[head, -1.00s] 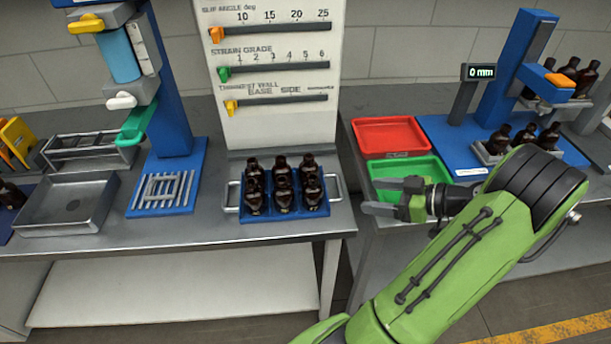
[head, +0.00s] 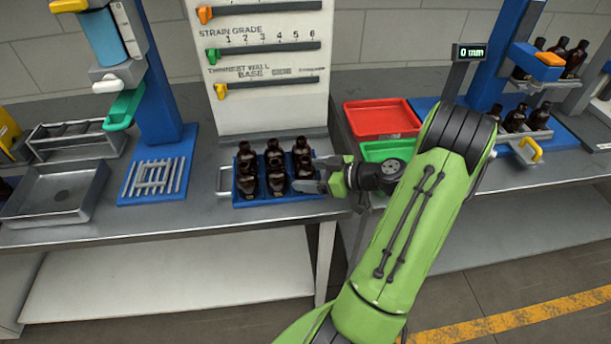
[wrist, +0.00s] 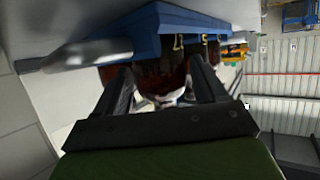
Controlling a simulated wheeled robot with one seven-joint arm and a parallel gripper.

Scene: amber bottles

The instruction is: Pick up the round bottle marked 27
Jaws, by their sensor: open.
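Several dark amber bottles stand upright in two rows in a blue tray (head: 264,201) on the middle bench, among them a front-row bottle (head: 277,182). The marking 27 cannot be read on any of them. My gripper (head: 312,178) is at the right side of the tray, beside the right-hand bottles, with its fingers pointing left. In the wrist view my open gripper (wrist: 165,85) has dark reddish-brown bottle shapes (wrist: 165,72) beyond and between its fingers, blurred and partly hidden. Contact cannot be told. The tray's blue wall (wrist: 190,22) crosses the top there.
A gauge board (head: 265,110) stands behind the tray. A red tray (head: 383,118) and a green tray (head: 385,151) lie to the right, partly behind my arm. A blue press (head: 160,120) and an empty metal tray (head: 60,192) are to the left. More bottles (head: 517,118) stand far right.

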